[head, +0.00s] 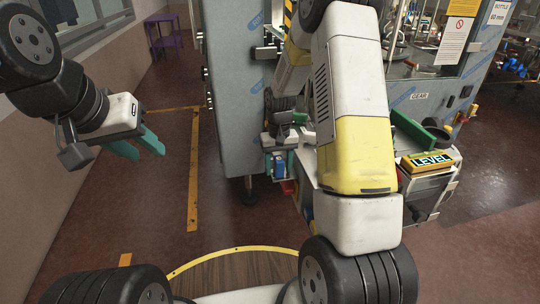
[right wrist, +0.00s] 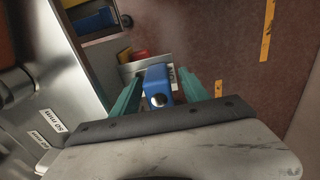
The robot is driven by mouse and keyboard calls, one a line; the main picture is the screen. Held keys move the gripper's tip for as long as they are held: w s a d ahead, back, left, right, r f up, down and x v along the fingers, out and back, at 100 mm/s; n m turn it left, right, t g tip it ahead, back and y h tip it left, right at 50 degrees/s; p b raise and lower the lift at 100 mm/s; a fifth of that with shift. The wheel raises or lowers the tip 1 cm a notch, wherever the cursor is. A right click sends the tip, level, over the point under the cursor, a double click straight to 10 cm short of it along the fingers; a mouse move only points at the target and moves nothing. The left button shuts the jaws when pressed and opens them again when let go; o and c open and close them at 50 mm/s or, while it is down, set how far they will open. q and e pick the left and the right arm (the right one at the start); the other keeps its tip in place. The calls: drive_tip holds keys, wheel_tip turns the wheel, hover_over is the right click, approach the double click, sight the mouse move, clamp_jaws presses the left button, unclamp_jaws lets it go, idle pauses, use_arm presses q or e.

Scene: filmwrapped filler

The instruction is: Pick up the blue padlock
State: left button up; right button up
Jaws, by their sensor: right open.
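The blue padlock (right wrist: 158,86) shows in the right wrist view, with a dark round hole in the face towards me. My right gripper (right wrist: 160,91) is open, with one teal finger on each side of the padlock; a gap shows on the right, and I cannot tell whether the left finger touches it. In the head view, the padlock (head: 279,168) is a small blue patch between the fingers of my right gripper (head: 280,163), beside the grey machine. My left gripper (head: 137,146) is open and empty above the floor at the left.
The grey machine cabinet (head: 232,90) stands close to my right gripper. A metal plate (right wrist: 135,69) with a label and red and yellow items (right wrist: 139,55) lie behind the padlock. A yellow LEVEL box (head: 428,161) sits on the right. Floor at the left is clear.

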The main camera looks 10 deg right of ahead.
drive_tip(key=shift+f, duration=0.2)
clamp_jaws()
drive_tip(key=shift+r, duration=0.1)
